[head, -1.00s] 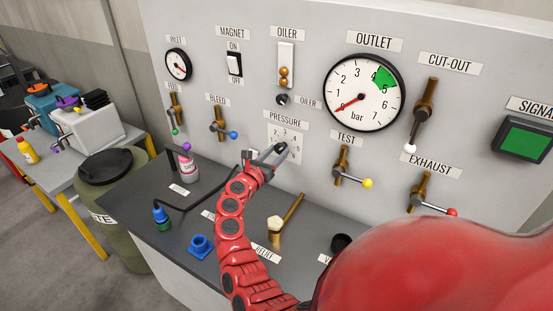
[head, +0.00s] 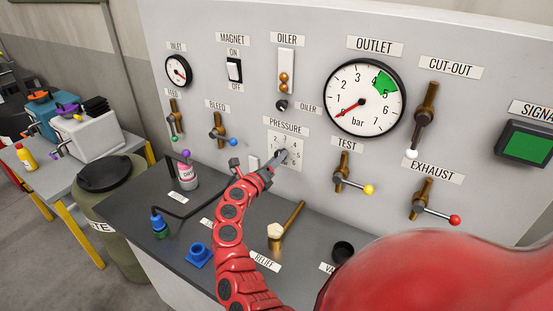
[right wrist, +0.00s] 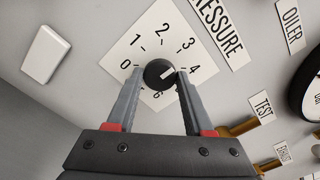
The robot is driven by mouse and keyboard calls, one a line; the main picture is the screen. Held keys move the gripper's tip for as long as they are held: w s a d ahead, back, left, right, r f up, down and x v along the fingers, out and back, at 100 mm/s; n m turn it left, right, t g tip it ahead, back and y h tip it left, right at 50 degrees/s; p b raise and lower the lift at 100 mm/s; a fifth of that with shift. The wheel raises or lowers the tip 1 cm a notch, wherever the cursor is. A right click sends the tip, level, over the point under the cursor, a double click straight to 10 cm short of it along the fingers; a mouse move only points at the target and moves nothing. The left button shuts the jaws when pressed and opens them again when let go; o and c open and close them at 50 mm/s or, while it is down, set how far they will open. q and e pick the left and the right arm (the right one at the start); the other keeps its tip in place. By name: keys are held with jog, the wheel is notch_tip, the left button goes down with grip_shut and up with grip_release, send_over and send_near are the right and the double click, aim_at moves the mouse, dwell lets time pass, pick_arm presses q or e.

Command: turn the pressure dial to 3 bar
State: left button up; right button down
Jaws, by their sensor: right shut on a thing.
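The pressure dial, a small black knob (right wrist: 158,73), sits on a white square plate numbered 0 to 6 under the PRESSURE label. In the right wrist view its white mark points to the right and slightly up, towards the 3-to-4 side; the exact reading is unclear. My right gripper (right wrist: 156,80) is shut on the knob, one grey finger at each side. In the head view the right gripper (head: 275,163) reaches up to the dial plate (head: 294,144) and partly hides the knob. My left gripper is not in view.
The outlet gauge (head: 363,97) has its red needle near 0. The test valve (head: 343,172) with a yellow-tipped lever is to the right of the dial. The relief valve (head: 285,228) stands on the bench below. The bleed valve (head: 218,130) is to the left.

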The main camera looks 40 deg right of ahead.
jog(key=shift+f, duration=0.1)
dwell(0.4)
jog(key=shift+c, duration=1.4)
grip_release()
jog(key=shift+a, duration=0.1)
jog(key=b+v, duration=0.6)
jog(key=v, duration=1.1)
jog(key=shift+s+a, duration=0.1)
jog(key=shift+a, duration=0.05)
